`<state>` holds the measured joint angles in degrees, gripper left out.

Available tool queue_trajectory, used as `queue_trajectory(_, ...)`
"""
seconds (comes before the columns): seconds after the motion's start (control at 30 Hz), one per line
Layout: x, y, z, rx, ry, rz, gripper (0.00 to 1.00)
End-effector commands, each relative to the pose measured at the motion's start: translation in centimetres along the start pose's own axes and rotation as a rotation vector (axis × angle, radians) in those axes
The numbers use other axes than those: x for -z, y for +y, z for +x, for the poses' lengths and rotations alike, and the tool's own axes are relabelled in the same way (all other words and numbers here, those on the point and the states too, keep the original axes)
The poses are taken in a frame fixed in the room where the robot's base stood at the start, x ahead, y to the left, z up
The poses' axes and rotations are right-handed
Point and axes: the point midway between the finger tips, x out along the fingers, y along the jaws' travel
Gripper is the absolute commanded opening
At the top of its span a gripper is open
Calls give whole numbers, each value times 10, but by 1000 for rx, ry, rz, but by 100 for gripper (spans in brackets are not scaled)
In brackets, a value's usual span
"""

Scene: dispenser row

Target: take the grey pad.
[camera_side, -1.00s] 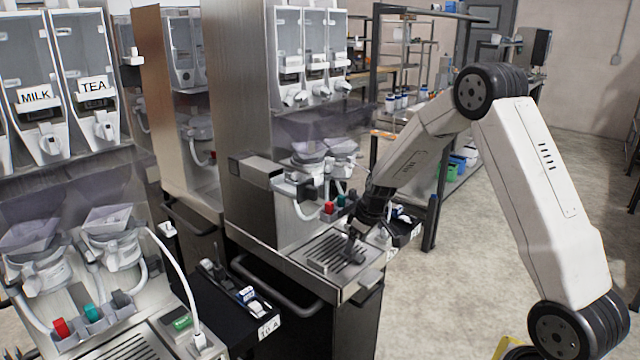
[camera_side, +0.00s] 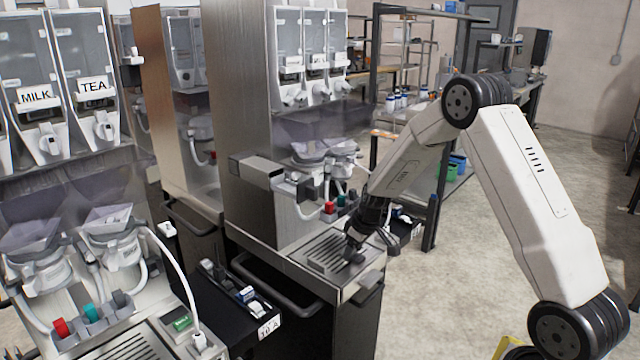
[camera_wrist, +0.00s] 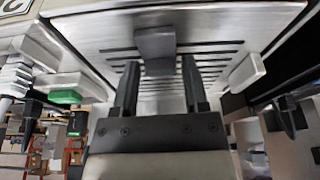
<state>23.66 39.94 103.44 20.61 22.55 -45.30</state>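The grey pad (camera_wrist: 156,45) is a small dark grey block at the slotted metal drip tray in the wrist view. It lies ahead of my gripper (camera_wrist: 160,78), roughly in line with the gap between the two black fingers. The fingers are apart, and I see nothing clamped between them. In the side view my gripper (camera_side: 372,240) is low over the right part of the tray of the middle machine. A small dark grey block (camera_side: 354,255) shows just below it. I cannot tell whether the fingers touch the pad.
The drip tray (camera_side: 312,262) has a metal rim. In the wrist view, a pale block (camera_wrist: 245,72) is at right and a green-marked block (camera_wrist: 65,97) at left. A black bin (camera_side: 222,300) with small items stands left of the tray. Red and teal buttons (camera_side: 330,207) are behind it.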

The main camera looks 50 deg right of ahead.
Motion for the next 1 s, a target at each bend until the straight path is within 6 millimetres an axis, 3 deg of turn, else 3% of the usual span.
queue_trajectory(0.03, 0, 0, 0, 0, 0, 0, 39)
queue_trajectory(0.17, 0, 0, 0, 0, 0, 0, 0)
queue_trajectory(0.7, 2, 0, -6, -1, 1, 0, 0)
queue_trajectory(1.0, -22, -1, -14, 0, 1, 2, 0)
